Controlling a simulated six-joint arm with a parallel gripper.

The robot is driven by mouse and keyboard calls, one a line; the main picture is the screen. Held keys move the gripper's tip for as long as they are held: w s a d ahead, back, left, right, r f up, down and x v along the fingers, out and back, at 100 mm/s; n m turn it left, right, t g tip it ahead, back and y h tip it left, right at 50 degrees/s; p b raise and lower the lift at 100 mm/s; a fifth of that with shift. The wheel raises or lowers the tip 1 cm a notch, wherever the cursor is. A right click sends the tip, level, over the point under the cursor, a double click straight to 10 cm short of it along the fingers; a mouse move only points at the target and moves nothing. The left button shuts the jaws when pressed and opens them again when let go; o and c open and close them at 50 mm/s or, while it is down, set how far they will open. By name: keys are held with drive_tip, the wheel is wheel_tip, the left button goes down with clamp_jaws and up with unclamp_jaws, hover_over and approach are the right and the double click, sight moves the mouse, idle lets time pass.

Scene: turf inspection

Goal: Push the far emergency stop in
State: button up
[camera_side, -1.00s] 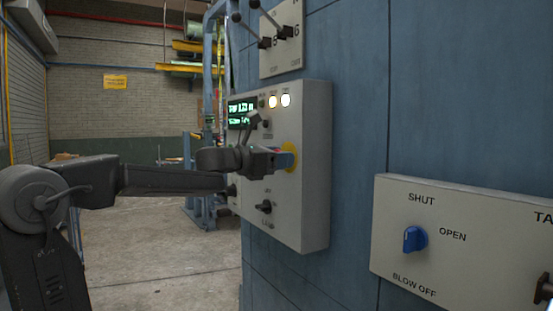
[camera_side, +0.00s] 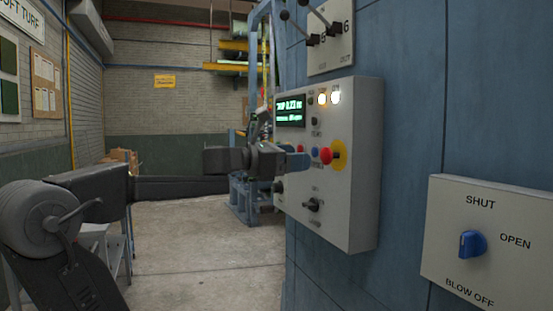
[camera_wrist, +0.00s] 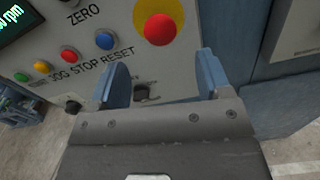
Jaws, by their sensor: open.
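One emergency stop, a red mushroom button (camera_side: 326,155) on a round yellow plate (camera_side: 340,154), is on the right part of the grey control box. The wrist view shows the red button (camera_wrist: 160,29) from the front. I cannot tell whether it is pushed in, and no second emergency stop is clear to see. My gripper (camera_side: 299,160) points at the box, to the left of the button and apart from it in the side view. In the wrist view my open blue fingers (camera_wrist: 164,76) are empty, with the button beyond and above the gap between them.
Green, yellow, red and blue small buttons (camera_wrist: 104,41) sit left of the stop. A black knob (camera_side: 312,205) sits below it. Levers (camera_side: 316,38) stick out above the box. A valve panel with a blue knob (camera_side: 472,245) is at right. Open floor lies left.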

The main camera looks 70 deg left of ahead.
drive_tip(key=s, duration=0.4)
drive_tip(key=shift+s, duration=0.3)
drive_tip(key=shift+d, duration=0.1)
drive_tip(key=d+f+m+g+h, duration=0.4)
drive_tip(key=d+f+m+g, duration=0.4)
drive_tip(key=d+f+m, duration=0.8)
drive_tip(key=s+d+f+m+g+y, duration=0.4)
drive_tip(key=s+f+m, duration=0.4)
drive_tip(key=m, duration=1)
drive_tip(key=shift+s+f, duration=0.4)
drive_tip(key=shift+f, duration=0.3)
